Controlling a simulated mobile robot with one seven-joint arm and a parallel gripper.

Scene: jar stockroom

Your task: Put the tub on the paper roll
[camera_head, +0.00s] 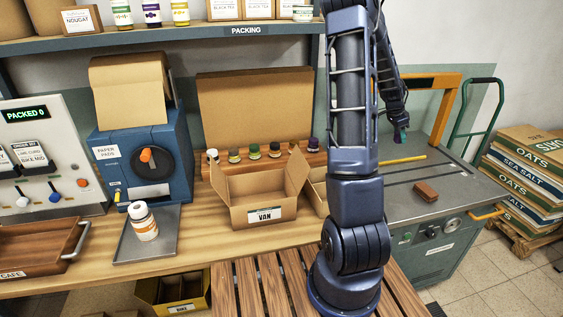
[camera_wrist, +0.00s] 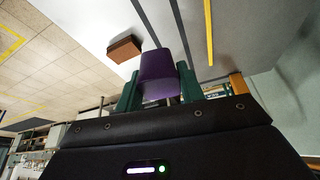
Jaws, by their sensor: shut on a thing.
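A purple tub (camera_wrist: 158,76) sits between the green fingers of my gripper (camera_wrist: 159,88) in the wrist view. My gripper is shut on it and holds it above the grey bench. In the head view my gripper (camera_head: 400,137) is small, at the right above the grey bench, and the tub there is too small to make out well. A white cylinder (camera_head: 143,221) with an orange label and a dark spot on top stands upright on a grey tray (camera_head: 165,246) at the left; it may be the paper roll, but I cannot tell for sure.
The grey bench (camera_head: 450,190) holds a brown block (camera_head: 425,192) and a yellow strip. An open box marked VAN (camera_head: 265,216) stands mid-table, with several small jars behind it. A blue paper-pad machine (camera_head: 145,160) stands behind the tray. A wooden tray (camera_head: 32,250) is at far left.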

